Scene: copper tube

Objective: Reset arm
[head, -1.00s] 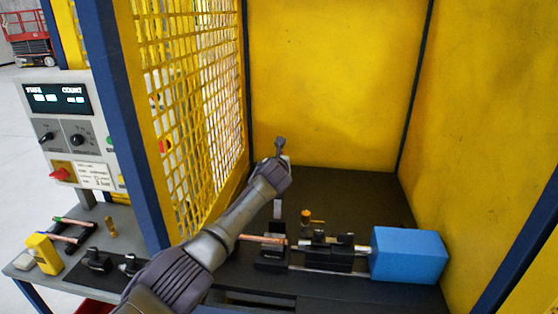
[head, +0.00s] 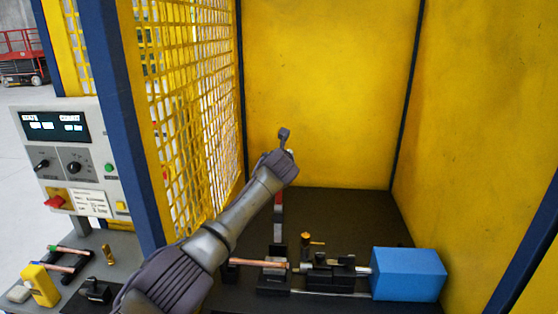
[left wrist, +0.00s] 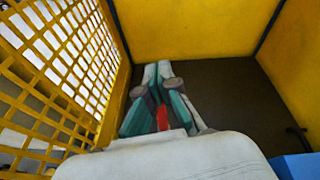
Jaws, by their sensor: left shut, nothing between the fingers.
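My left arm reaches from the bottom left of the head view into the yellow enclosure. Its gripper (head: 285,136) is raised above the dark bench, near the back wall, shut and empty. In the left wrist view the fingers (left wrist: 157,68) are together. A copper tube (head: 262,262) lies across the black fixture (head: 272,280) on the bench, below and apart from the gripper. An upright lever with a red part (head: 278,198) stands behind the fixture. Red also shows between the finger links in the wrist view. My right gripper is not in view.
A blue block (head: 407,273) sits at the fixture's right end. Yellow mesh (head: 190,110) and a blue post (head: 123,120) stand left of my arm. A control panel (head: 70,155) and a side table with tubes are further left. Bench behind the fixture looks clear.

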